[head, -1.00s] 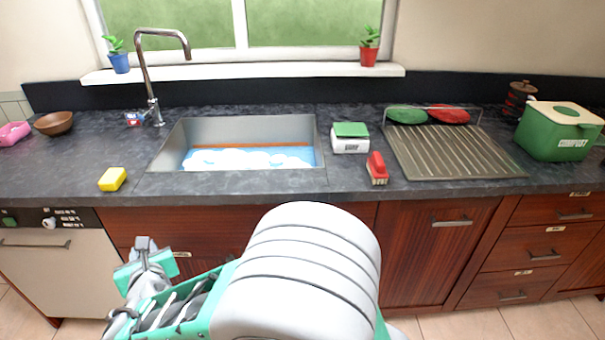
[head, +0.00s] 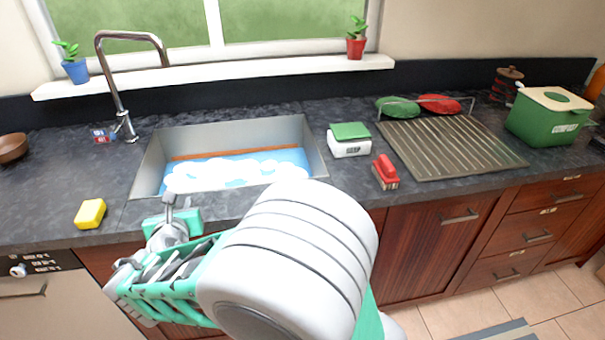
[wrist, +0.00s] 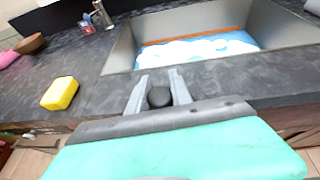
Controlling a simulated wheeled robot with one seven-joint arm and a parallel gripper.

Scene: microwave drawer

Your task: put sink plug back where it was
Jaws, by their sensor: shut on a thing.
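My gripper (head: 169,204) is in front of the sink's near edge. In the wrist view its two fingers (wrist: 159,86) are shut on a small dark round thing, the sink plug (wrist: 159,97). The plug cannot be made out in the head view. The steel sink (head: 292,131) holds blue water with white foam (head: 235,172); it also shows in the wrist view (wrist: 125,50). The foam and water hide the bottom of the sink and any drain. The held plug is outside the basin, near the counter's front edge.
A yellow sponge (head: 90,213) lies on the counter left of the sink. The tap (head: 118,90) stands at the back left. A white and green box (head: 349,140), a red brush (head: 385,172) and a drying rack (head: 450,145) are on the right.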

